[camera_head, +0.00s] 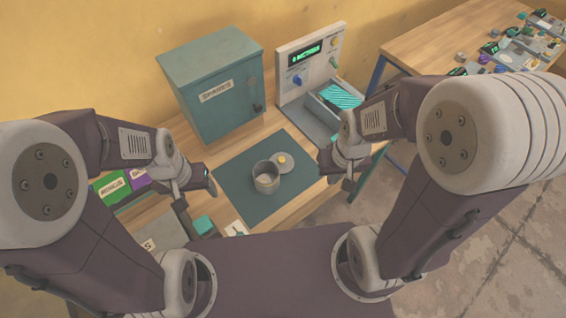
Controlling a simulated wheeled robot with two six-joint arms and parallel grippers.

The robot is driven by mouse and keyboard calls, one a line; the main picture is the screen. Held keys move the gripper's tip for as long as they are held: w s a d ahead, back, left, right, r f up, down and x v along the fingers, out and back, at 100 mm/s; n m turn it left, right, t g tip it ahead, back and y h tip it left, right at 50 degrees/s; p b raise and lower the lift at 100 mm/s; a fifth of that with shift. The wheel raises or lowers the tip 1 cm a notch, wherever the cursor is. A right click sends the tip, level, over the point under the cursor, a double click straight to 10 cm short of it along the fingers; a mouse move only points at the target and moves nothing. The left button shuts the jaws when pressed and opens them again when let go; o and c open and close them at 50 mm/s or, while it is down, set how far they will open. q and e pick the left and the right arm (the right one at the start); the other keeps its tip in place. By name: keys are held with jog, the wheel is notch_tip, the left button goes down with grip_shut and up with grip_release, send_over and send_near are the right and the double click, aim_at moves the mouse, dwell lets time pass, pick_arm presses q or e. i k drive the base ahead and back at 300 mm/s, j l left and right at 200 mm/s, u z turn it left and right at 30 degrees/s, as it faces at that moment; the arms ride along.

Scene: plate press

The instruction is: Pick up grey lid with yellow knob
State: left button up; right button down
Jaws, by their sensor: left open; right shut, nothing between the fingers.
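The grey lid (281,161) with its yellow knob (281,159) lies on the dark green mat (234,180). It is just behind and right of a grey pot (266,180), which stands upright on the mat and looks open at the top. My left gripper (211,186) is at the left edge of the mat, left of the pot, open and apart from it. My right gripper (324,172) is right of the lid, shut and empty, apart from the lid. Arm links partly hide both grippers.
A teal cabinet (200,75) stands behind the mat. A control panel (300,50) with a green display and a tray (335,97) stands at the back right. Green and purple boxes (111,186) sit at the left. Another table (420,45) holds several devices.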

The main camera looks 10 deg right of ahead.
aim_at(285, 162)
jog(key=l+u, duration=0.6)
jog(key=u, duration=0.2)
jog(key=l+u, duration=0.3)
jog(key=u, duration=0.15)
jog(key=l+u, duration=0.4)
jog(key=k+l+u, duration=0.15)
jog(key=u, duration=0.25)
